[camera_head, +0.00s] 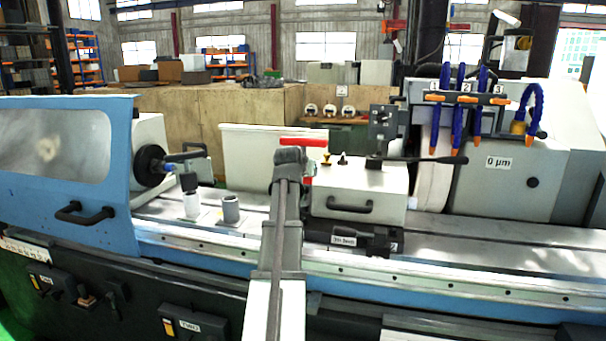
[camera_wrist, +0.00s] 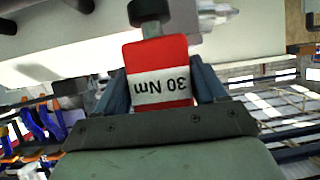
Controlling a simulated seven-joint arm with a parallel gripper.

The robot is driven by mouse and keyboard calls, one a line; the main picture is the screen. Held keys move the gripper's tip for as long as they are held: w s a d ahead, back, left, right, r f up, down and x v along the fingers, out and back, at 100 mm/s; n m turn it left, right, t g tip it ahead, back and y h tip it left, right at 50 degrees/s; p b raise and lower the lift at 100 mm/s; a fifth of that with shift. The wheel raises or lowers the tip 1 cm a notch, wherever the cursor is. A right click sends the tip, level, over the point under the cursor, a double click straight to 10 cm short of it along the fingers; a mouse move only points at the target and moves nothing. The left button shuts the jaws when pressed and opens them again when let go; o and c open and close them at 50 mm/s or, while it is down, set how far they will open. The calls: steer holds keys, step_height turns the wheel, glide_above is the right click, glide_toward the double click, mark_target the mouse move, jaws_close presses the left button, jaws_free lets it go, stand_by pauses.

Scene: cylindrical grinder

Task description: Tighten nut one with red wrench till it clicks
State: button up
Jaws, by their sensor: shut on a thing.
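The red wrench shows in the wrist view as a red and white block (camera_wrist: 158,52) marked "30 Nm", upside down. My gripper (camera_wrist: 160,72) is shut on this block, with one finger on each side. A dark rounded end (camera_wrist: 149,11) lies beyond the block at the top of the picture. In the head view the red wrench (camera_head: 303,141) lies level just above my wrist, by the left end of the grey machine housing. My arm hides part of it and the gripper's fingers. I cannot tell which part is nut one, or whether the wrench touches a nut.
The housing (camera_head: 380,187) carries a brass knob (camera_head: 326,159), a dark knob (camera_head: 343,159) and a long black lever (camera_head: 430,159). A blue guard (camera_head: 66,170) stands at the left. Blue hoses (camera_head: 460,110) hang at the right.

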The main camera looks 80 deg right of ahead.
steer(key=shift+r, duration=0.1)
stand_by(0.3)
steer(key=shift+r, duration=1.95)
